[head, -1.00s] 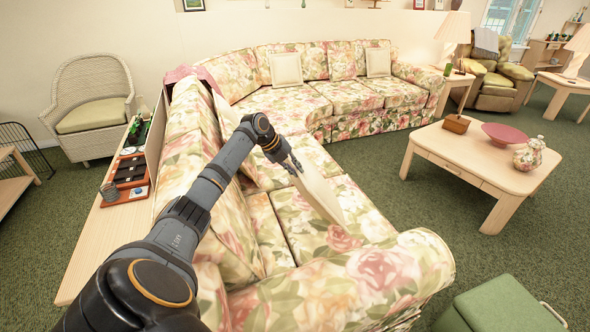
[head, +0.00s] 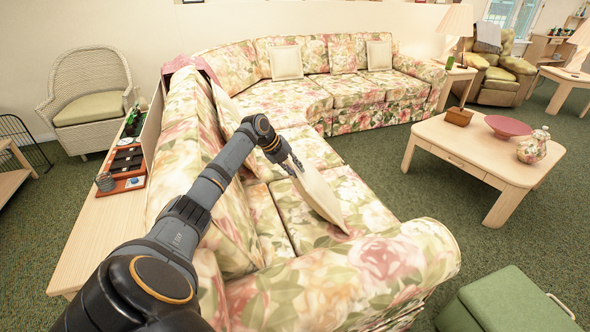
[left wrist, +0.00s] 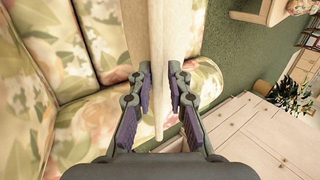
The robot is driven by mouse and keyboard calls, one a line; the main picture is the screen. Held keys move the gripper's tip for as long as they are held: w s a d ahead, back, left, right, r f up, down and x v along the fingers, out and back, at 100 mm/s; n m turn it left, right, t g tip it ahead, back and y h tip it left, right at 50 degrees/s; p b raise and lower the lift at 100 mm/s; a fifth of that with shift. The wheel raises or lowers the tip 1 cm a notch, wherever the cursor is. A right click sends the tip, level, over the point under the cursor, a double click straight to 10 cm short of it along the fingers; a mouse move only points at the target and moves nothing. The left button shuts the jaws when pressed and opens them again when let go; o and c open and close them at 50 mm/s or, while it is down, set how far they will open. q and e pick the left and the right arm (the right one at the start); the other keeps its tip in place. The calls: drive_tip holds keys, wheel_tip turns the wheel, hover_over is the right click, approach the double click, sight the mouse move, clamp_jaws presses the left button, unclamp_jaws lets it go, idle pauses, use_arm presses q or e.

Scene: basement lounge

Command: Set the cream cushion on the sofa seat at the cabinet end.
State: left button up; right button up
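My left gripper (head: 288,165) is shut on the cream cushion (head: 322,198), holding it by one edge. The cushion is tilted, edge-on, over the near part of the floral sofa seat (head: 352,192); I cannot tell whether its lower edge touches the seat. In the left wrist view the cushion (left wrist: 164,45) stands between both fingers (left wrist: 160,85). A white cabinet with drawers (left wrist: 245,130) shows at the lower right there, beyond the sofa. My right gripper is not in view.
The rounded sofa arm (head: 385,270) closes the near end. A green ottoman (head: 510,300) stands right of it. A coffee table (head: 470,150) holds a bowl, box and jar. Other cream cushions (head: 286,62) (head: 379,55) sit on the far sofa section. Open carpet lies between.

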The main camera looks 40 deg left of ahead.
use_arm(q)
drive_tip(key=shift+o, duration=1.4)
drive_tip(key=v, duration=1.2)
